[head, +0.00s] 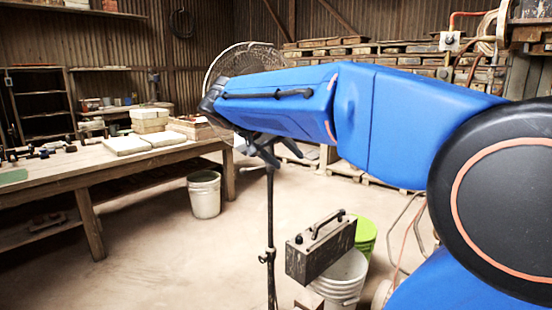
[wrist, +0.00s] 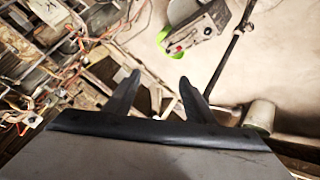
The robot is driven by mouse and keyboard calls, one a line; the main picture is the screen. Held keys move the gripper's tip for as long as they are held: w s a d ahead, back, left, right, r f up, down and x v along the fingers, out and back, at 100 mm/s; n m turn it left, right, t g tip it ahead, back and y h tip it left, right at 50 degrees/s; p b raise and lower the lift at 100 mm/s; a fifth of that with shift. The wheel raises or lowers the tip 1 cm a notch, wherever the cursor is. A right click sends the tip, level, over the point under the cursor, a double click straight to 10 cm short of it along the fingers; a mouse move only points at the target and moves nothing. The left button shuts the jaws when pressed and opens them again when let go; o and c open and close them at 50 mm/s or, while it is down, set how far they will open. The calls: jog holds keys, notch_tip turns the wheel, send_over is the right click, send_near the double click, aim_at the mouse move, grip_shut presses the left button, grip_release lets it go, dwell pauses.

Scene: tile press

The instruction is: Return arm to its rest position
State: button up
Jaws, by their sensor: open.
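My blue arm stretches across the head view from the right edge toward the upper middle. My gripper (head: 281,154) hangs under its far end, partly hidden by the arm. In the wrist view my gripper (wrist: 160,78) shows two dark fingers spread apart with nothing between them. It is in the air and appears clear of the workbench (head: 150,158) to its left.
A pedestal fan (head: 243,60) stands behind my arm, its pole (head: 270,225) reaching down below the gripper. A white bucket (head: 204,197) stands by the bench. A dark toolbox (head: 320,250), a white bucket (head: 343,272) and a green bucket (head: 367,237) are below my arm.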

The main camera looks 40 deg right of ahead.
jog(key=s+a+f+n+t+y, duration=0.1)
jog(key=s+a+f+n+y, duration=0.3)
jog(key=s+a+f, duration=0.5)
jog(key=s+a+f+n+t+y, duration=0.2)
jog(key=s+a+f+n+y, duration=0.2)
jog(key=s+a+f, duration=0.5)
notch_tip(320, 180, down, 7)
jog(key=shift+a+f+n+y, duration=0.1)
jog(key=shift+a+n+y, duration=0.3)
jog(key=shift+a+y, duration=0.6)
